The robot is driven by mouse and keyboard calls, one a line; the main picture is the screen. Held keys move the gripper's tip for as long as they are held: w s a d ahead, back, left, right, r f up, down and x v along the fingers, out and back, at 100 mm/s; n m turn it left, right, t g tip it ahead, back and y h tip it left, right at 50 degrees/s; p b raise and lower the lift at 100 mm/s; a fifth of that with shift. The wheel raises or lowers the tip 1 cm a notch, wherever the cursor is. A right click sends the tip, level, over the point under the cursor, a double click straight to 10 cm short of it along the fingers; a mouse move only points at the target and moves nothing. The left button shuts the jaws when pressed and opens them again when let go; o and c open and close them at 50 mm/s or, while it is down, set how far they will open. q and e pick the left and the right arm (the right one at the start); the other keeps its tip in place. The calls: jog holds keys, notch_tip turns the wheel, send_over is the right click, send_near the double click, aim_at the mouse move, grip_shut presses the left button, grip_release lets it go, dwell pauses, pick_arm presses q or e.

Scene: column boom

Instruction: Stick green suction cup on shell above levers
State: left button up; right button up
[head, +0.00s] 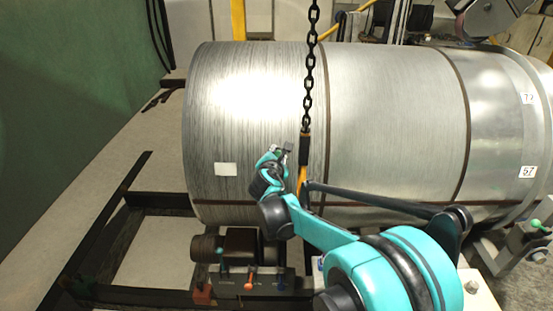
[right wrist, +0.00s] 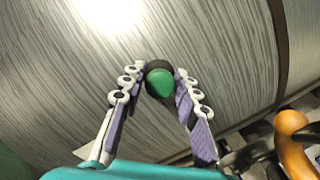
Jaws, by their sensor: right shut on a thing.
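The green suction cup (right wrist: 159,83) has a green knob and a dark rim, and sits between my right fingertips in the right wrist view. My right gripper (right wrist: 156,84) is shut on it. In the head view my right gripper (head: 284,151) is small, in front of the lower middle of the large metal shell (head: 255,130). The cup's dark side faces the shell; I cannot tell if it touches. My left gripper is not in view.
A black chain (head: 308,70) hangs in front of the shell, ending in an orange hook (head: 302,181) close beside my right gripper. A dark bar (head: 370,199) runs right from there. A white label (head: 226,169) is on the shell, left of the gripper. Bare shell lies around it.

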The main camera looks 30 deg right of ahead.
jog(key=shift+w+a+f, duration=0.1)
jog(key=shift+w+a, duration=0.05)
jog(key=shift+w, duration=0.2)
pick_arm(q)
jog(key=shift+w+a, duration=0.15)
pick_arm(e)
jog(key=shift+s, duration=0.1)
jog(key=shift+s, duration=0.1)
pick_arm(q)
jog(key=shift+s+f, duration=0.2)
pick_arm(e)
jog(key=shift+d, duration=0.25)
jog(key=o, duration=1.1)
jog(key=shift+a, duration=0.1)
jog(key=shift+o, duration=0.2)
